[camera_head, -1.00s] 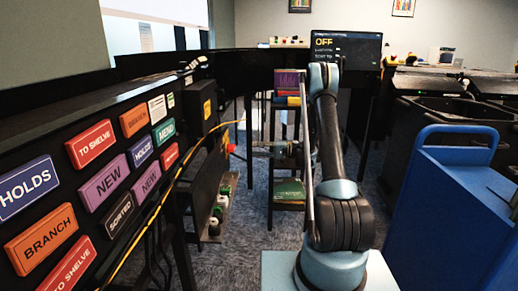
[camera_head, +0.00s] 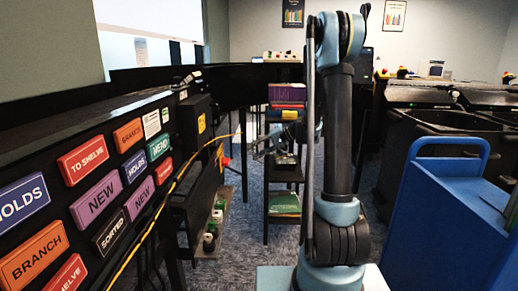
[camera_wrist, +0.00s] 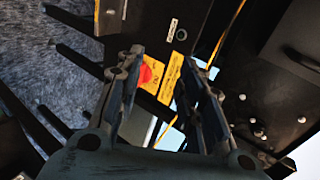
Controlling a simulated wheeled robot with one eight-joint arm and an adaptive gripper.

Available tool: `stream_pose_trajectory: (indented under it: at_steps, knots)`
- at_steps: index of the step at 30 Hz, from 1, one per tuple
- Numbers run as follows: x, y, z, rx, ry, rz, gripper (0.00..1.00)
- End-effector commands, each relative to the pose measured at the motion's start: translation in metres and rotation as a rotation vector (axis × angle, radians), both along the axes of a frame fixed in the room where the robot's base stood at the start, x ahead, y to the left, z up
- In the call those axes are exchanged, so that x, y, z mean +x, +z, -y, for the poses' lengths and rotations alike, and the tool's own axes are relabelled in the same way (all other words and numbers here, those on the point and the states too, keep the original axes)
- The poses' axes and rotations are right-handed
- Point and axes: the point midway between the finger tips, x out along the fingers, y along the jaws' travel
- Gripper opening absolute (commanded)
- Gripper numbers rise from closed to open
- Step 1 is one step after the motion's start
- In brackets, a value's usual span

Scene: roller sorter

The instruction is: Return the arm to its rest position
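My arm (camera_head: 338,130) stands upright in the middle of the head view, its elbow near the top. My gripper (camera_wrist: 160,65) shows in the wrist view with its two dark fingers apart and nothing between them. Behind the gap are a black panel, a red button on a yellow plate (camera_wrist: 150,75) and a yellow label. In the head view the gripper is small and partly lost against the dark shelf stand (camera_head: 283,172), left of the upright arm.
Black sorter panels with coloured signs (camera_head: 98,203) run along the left, with a yellow cable (camera_head: 178,178) hanging beside them. A blue cart (camera_head: 437,220) stands close on the right, before black bins (camera_head: 420,120). Carpet (camera_head: 232,245) shows between the panels and my arm.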

Motion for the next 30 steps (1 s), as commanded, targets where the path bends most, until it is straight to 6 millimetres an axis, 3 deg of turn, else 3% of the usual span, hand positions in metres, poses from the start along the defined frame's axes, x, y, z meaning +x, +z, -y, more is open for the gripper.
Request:
stream_pose_trajectory:
  at_steps: [14,30]
  knots:
    - [-0.101,0.026,0.034,-0.259,-0.019,0.016,0.35]
    - [-0.221,0.018,0.088,-0.552,-0.036,0.042,0.35]
